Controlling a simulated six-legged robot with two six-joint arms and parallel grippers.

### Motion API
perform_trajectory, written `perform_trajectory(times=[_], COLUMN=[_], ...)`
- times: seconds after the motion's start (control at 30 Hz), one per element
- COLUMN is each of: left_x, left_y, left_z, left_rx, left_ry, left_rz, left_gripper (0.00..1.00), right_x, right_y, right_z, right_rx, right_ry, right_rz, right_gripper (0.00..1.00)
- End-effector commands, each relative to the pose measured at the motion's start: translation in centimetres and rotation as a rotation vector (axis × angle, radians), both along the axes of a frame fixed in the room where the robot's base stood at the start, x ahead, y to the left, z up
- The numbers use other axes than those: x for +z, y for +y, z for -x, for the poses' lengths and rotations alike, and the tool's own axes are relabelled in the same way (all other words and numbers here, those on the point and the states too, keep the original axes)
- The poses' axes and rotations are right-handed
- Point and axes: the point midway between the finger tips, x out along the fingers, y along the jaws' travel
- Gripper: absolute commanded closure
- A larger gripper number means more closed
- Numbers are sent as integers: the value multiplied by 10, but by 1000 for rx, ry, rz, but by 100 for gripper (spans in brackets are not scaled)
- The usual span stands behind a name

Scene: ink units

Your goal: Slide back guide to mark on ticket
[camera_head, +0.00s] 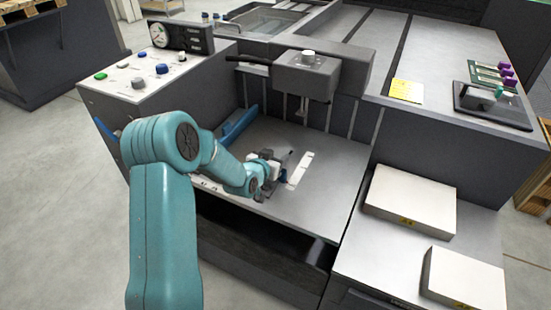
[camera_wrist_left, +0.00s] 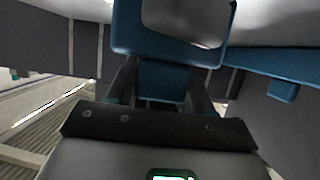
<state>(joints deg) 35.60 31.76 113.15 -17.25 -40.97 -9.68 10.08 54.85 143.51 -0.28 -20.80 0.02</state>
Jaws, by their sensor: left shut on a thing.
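My left arm reaches in from the left in the head view, with its left gripper (camera_head: 268,163) low over the grey machine table. In the left wrist view the gripper (camera_wrist_left: 162,88) is shut on a blue block (camera_wrist_left: 165,50), which looks like part of the back guide. In the head view a blue bar (camera_head: 240,122) lies at the left rear of the table, partly behind my arm. The yellow ticket (camera_head: 406,90) lies on the grey top at the right; its writing is too small to read. My right gripper is not in view.
A white strip (camera_head: 300,170) lies on the table just right of the gripper. A dark clamp housing (camera_head: 320,75) overhangs the table's rear. Two white paper stacks (camera_head: 410,200) (camera_head: 465,280) stand on the right shelf. A button panel (camera_head: 140,80) is at the left.

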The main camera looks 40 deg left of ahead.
Motion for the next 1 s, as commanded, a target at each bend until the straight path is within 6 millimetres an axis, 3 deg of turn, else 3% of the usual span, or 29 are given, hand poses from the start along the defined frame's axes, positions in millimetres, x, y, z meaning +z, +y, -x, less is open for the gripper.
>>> perform_trajectory(times=[0.13,0.17,0.2,0.5,0.63,1.0], left_x=[-4,-4,-4,-2,3,40], left_y=[-1,-1,-1,-1,-4,-30], left_z=[3,4,4,5,15,97], left_rx=[0,0,0,1,1,4], left_ry=[12,13,12,7,7,8], left_rz=[7,8,7,4,4,3], left_gripper=[100,39,28,28,28,28], right_x=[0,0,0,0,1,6], right_y=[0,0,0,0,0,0], right_z=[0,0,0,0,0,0], right_rx=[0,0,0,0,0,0], right_ry=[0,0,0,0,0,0], right_rz=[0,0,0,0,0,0], right_gripper=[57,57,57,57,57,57])
